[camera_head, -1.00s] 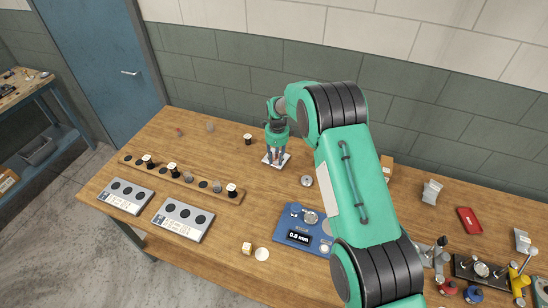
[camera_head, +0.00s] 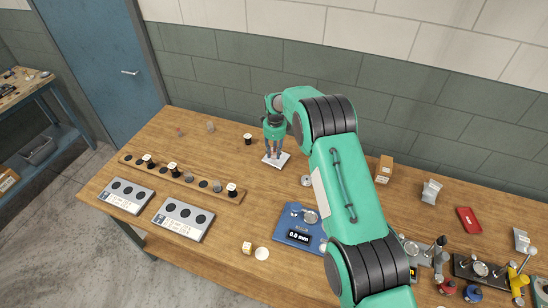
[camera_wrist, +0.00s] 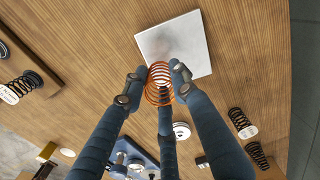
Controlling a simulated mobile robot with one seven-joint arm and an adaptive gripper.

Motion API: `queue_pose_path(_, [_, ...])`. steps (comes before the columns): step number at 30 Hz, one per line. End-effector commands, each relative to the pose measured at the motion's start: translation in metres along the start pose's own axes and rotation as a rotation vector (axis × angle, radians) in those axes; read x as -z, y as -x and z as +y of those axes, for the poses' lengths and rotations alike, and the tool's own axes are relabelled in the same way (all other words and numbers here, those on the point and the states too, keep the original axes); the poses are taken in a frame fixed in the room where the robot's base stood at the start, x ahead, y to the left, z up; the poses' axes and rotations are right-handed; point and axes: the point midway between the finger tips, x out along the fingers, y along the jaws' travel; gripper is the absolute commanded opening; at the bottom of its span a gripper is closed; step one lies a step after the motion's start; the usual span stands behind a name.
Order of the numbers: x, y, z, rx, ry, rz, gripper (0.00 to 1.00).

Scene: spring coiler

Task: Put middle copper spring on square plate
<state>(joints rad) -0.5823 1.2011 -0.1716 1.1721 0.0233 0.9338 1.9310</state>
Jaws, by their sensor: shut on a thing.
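The copper spring (camera_wrist: 159,84) is an open orange coil between my fingertips in the wrist view. My gripper (camera_wrist: 156,80) is shut on it, with one finger on each side and a third below in the picture. The square plate (camera_wrist: 192,52) is pale, lies flat on the table and shows just beyond the spring; the coil overlaps its near edge in this view. The gap between spring and plate cannot be judged. In the head view my gripper (camera_head: 275,153) points down over the plate (camera_head: 282,162), and the spring is too small to make out there.
A wooden rail (camera_head: 213,192) with several springs and discs lies left, with two grey trays (camera_head: 125,195) in front. A blue gauge (camera_head: 296,232) sits at front centre. A black-coiled spring (camera_head: 248,139) stands behind the plate. Clamps (camera_head: 490,268) and a red tray (camera_head: 469,220) lie right.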

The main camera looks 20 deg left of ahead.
Motion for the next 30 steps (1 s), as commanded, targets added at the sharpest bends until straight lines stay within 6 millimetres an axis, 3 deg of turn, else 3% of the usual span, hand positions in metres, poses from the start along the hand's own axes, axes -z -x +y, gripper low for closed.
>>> queue_pose_path(10, [0.001, -0.029, 0.001, -0.001, 0.000, 0.000, 0.09])
queue_pose_path(26, [0.001, -0.036, 0.001, -0.001, 0.000, 0.000, 0.09])
queue_pose_path(27, [0.001, -0.036, 0.001, -0.001, 0.000, 0.000, 0.33])
queue_pose_path(29, [0.001, -0.035, 0.001, -0.001, 0.000, 0.000, 0.45])
queue_pose_path(30, [0.001, -0.035, 0.001, -0.001, 0.000, 0.000, 0.46])
